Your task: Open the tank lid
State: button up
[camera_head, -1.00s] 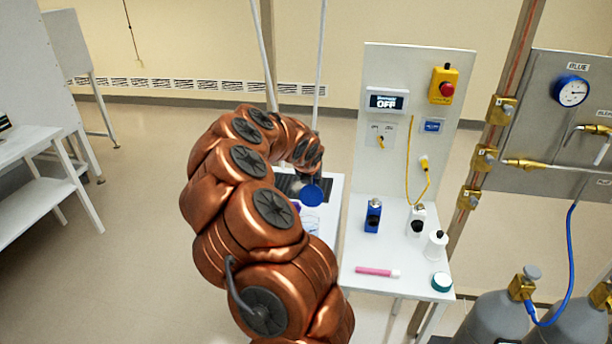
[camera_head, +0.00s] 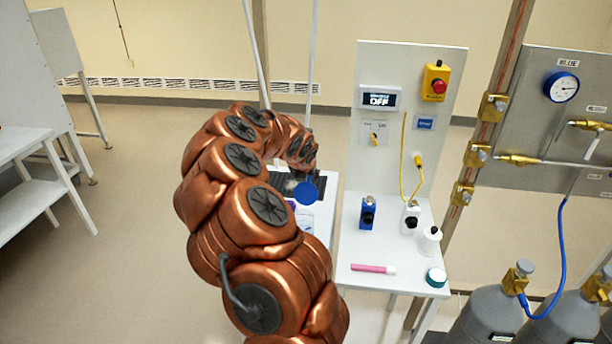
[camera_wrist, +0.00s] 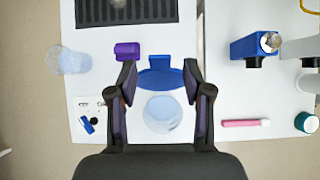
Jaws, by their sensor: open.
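The tank (camera_wrist: 162,114) is a clear round vessel on the white table, seen from above in the wrist view. Its blue lid (camera_wrist: 160,78) stands raised at the tank's far edge, leaving the mouth uncovered. In the head view the lid is a blue disc (camera_head: 306,193) above the clear tank (camera_head: 306,221), just right of my arm. My gripper (camera_wrist: 160,73) is open, with one finger on each side of the lid and tank and nothing held between them. I cannot tell its height above them. My arm hides the gripper in the head view.
A purple block (camera_wrist: 127,50) lies close to the left finger. A clear cup (camera_wrist: 70,61), a small switch plate (camera_wrist: 89,116) and a dark grate (camera_wrist: 125,10) are around.

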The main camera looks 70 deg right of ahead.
jog(key=v, duration=1.2)
dwell(0.4)
